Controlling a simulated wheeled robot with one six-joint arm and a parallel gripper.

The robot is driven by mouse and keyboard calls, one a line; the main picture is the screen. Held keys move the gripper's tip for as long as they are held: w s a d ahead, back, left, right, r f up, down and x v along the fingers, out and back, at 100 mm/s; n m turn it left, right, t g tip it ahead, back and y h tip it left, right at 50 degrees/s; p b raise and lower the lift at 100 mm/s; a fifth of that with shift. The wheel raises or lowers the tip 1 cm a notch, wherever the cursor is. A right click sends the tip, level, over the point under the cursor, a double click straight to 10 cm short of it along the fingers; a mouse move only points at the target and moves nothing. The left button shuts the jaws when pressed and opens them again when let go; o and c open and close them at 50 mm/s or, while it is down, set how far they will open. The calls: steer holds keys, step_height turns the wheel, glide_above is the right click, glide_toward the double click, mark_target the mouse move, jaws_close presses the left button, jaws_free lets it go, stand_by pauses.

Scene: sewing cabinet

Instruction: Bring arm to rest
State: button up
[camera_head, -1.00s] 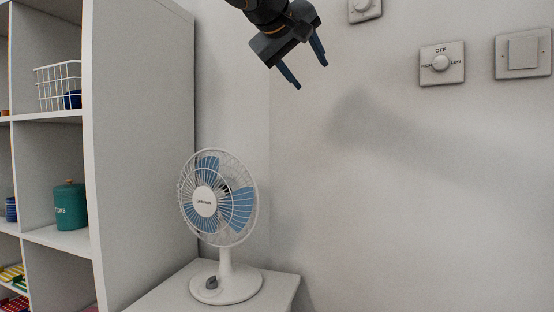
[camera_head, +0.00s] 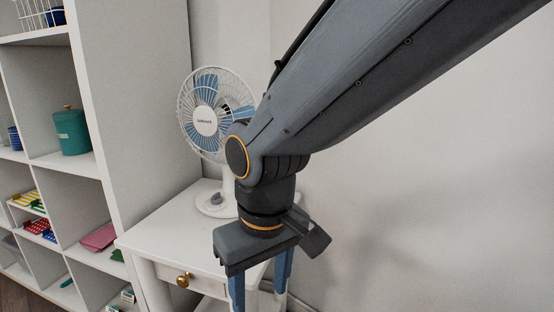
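My arm reaches in from the upper right, and my gripper (camera_head: 258,294) hangs at the lower middle, pointing down. Its two blue-grey fingers are spread apart with nothing seen between them; their tips run close to or past the lower edge of the view. The gripper appears in front of the small white table (camera_head: 165,237), covering part of its front and right side. I cannot tell whether it touches the table.
A white and blue fan (camera_head: 206,118) stands on the table, partly hidden by my arm. The table's drawer has a brass knob (camera_head: 184,280). White shelves (camera_head: 118,90) on the left hold a teal canister (camera_head: 72,131) and a pink item (camera_head: 99,237). Bare wall (camera_head: 450,190) fills the right.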

steer(key=s+d+f+g, duration=0.1)
steer(key=s+d+f, duration=0.1)
steer(key=s+f, duration=0.3)
steer(key=d+r+m+p, duration=0.3)
steer(key=d+r+p, duration=0.7)
steer(key=r+p, duration=0.3)
steer(key=s+d+r+m+p, duration=0.1)
steer(key=d+r+m+p, duration=0.3)
steer(key=d+r+p, duration=0.6)
steer(key=shift+s+r+h+p, duration=0.3)
steer(key=shift+r+p, duration=1.85)
steer(key=shift+p, duration=2.15)
steer(key=shift+w, duration=0.1)
